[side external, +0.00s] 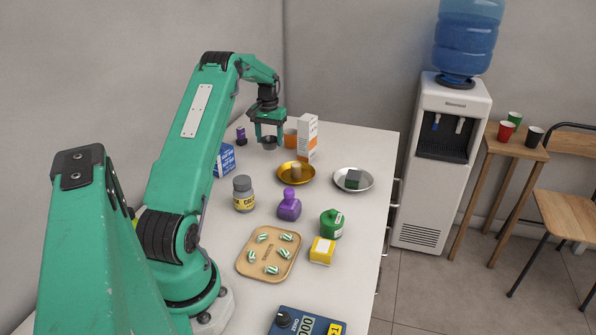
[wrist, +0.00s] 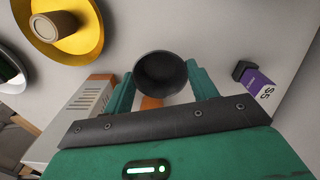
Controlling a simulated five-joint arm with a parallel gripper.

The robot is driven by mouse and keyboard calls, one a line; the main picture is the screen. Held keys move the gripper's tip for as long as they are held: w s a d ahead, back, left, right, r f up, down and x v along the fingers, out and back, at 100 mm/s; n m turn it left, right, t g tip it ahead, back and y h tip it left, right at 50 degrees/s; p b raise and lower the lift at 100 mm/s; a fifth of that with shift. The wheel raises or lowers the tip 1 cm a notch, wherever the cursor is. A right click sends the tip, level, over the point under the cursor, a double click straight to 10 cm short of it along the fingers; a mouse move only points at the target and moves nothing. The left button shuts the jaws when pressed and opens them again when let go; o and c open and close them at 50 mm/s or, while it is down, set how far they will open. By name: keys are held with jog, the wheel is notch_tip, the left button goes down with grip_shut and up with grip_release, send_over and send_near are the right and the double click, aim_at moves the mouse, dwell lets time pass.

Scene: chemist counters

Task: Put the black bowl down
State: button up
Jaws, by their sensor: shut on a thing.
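The black bowl (wrist: 161,72) is small, round and dark, and its opening faces the camera in the wrist view. My gripper (wrist: 161,85) is shut on it, with a green finger on each side. In the side external view my gripper (side external: 268,140) is over the back of the white counter (side external: 356,225), and the bowl (side external: 269,143) shows between its fingers as a small dark grey cup. The bowl looks upright and held above the counter; the exact gap beneath it is hard to tell.
Near the bowl are a white and orange box (side external: 307,138), an orange cup (side external: 290,138), a purple bottle (side external: 241,136) and a blue box (side external: 224,160). A gold dish (side external: 284,175) and a silver dish (side external: 366,183) each hold an object. A tray (side external: 250,270) lies nearer the front.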

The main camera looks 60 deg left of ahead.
aim_at(270, 147)
jog(key=shift+f, duration=2)
jog(key=shift+f, duration=0.1)
jog(key=o, duration=1)
notch_tip(270, 147, up, 12)
jog(key=shift+r, duration=0.15)
